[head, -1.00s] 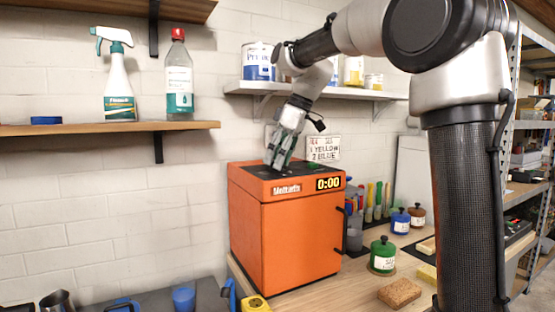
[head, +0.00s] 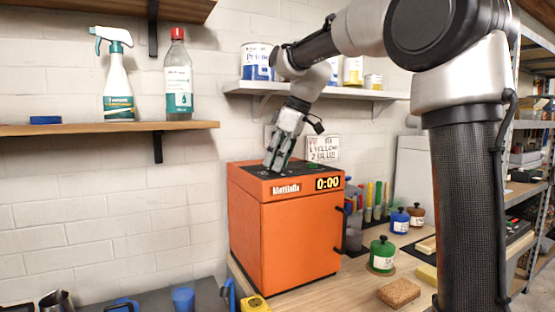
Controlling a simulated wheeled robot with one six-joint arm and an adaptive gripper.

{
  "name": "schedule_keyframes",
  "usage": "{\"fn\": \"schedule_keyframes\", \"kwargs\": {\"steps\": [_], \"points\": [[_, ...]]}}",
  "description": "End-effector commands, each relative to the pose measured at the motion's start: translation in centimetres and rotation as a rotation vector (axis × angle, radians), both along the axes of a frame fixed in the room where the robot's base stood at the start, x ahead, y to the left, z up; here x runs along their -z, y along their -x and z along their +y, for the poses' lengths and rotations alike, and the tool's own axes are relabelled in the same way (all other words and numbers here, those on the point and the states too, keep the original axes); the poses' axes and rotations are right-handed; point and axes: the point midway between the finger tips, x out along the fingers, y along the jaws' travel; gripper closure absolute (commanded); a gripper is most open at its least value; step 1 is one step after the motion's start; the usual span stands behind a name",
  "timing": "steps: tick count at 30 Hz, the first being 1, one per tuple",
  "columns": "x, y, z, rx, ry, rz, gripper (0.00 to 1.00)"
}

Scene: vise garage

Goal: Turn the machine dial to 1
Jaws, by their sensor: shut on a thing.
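The orange machine (head: 285,235) stands on the workbench, with a dark panel on its top. Its front display (head: 328,183) reads 0:00. My gripper (head: 275,167) points down onto the top panel, left of its middle, and is shut on the machine dial there. The dial itself is hidden by the fingers, so its setting cannot be read. A small sign (head: 323,148) on the wall behind carries lines with numbers and colour words, among them yellow and blue.
A shelf with paint cans (head: 257,61) runs above and behind the machine. A green jar (head: 382,254), a blue jar (head: 400,221) and a sponge (head: 398,292) are on the bench to the right. A spray bottle (head: 117,80) stands on the left shelf.

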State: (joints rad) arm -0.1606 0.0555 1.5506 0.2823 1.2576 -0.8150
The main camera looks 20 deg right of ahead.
Motion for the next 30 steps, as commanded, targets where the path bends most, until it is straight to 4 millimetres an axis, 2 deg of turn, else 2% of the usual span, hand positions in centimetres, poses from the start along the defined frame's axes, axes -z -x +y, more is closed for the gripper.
{"fn": "schedule_keyframes", "kwargs": {"steps": [8, 30], "points": [[-0.04, 0.14, 0.11, 0.184, 0.000, -0.002, 0.92], [-0.01, 0.22, 0.40, 0.827, 0.001, -0.002, 0.92]]}}
